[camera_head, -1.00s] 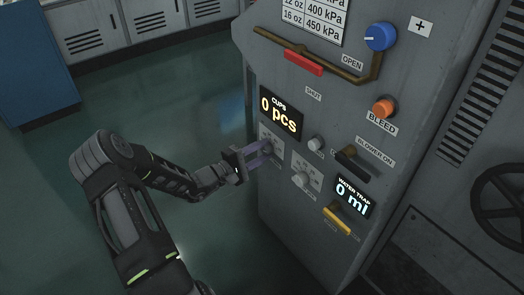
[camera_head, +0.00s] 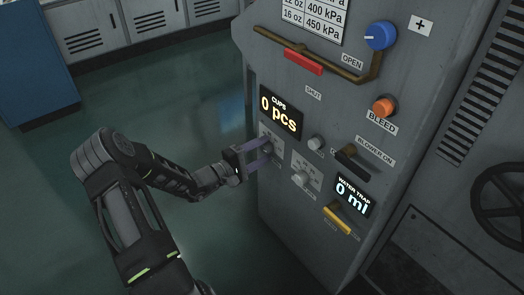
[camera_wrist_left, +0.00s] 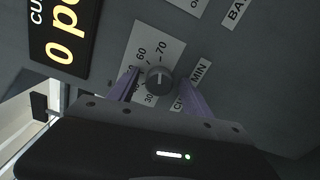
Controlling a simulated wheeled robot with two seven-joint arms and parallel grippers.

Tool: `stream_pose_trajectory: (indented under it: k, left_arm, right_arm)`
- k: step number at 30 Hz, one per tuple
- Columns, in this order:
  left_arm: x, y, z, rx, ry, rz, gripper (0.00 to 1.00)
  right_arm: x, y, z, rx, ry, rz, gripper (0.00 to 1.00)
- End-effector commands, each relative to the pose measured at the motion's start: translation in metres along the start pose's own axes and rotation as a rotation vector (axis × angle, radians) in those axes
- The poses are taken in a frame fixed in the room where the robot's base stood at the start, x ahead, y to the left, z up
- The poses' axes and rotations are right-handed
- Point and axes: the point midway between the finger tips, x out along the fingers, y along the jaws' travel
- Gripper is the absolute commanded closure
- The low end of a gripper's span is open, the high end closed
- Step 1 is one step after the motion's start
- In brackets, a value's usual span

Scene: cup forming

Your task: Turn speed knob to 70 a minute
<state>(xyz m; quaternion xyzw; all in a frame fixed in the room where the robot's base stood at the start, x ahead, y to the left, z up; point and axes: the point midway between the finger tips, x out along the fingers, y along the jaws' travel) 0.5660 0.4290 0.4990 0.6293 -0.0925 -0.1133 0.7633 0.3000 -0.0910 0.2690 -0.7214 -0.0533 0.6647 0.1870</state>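The speed knob (camera_wrist_left: 159,80) is a small dark round knob on a white dial plate (camera_wrist_left: 151,49) marked with numbers including 60 and 70. Its pale pointer line points roughly up in the wrist view, towards the 60 to 70 side; I cannot tell the exact setting. My left gripper (camera_head: 264,151) is at the machine's front panel, and its purple fingers are apart. In the wrist view, the left gripper (camera_wrist_left: 160,83) has one finger on each side of the knob, with gaps visible. The left finger covers some dial numbers. My right gripper is not in view.
The cups display (camera_head: 279,112) reads 0 pcs above the dial. A second pale knob (camera_head: 300,178), a small grey knob (camera_head: 316,143), a dark blow lever (camera_head: 347,155) and a yellow handle (camera_head: 338,221) are nearby. Open floor lies left of the machine.

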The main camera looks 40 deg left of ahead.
Motion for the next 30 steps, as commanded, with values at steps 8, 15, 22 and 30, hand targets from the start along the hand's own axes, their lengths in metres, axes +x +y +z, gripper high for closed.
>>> stream_pose_trajectory:
  k: [8,15,22,30]
  left_arm:
    - [-0.001,0.001,0.000,0.001,0.001,0.001,0.42]
    - [-0.025,0.002,-0.001,0.000,0.003,-0.001,0.42]
    - [-0.063,0.002,-0.001,-0.001,0.003,0.000,0.42]
    - [-0.079,0.000,0.000,0.000,0.000,0.001,0.42]
  right_arm:
    - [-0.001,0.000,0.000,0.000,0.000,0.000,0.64]
    - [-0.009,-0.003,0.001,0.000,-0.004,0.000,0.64]
    - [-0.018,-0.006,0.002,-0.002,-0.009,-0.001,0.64]
    - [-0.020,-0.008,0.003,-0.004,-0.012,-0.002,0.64]
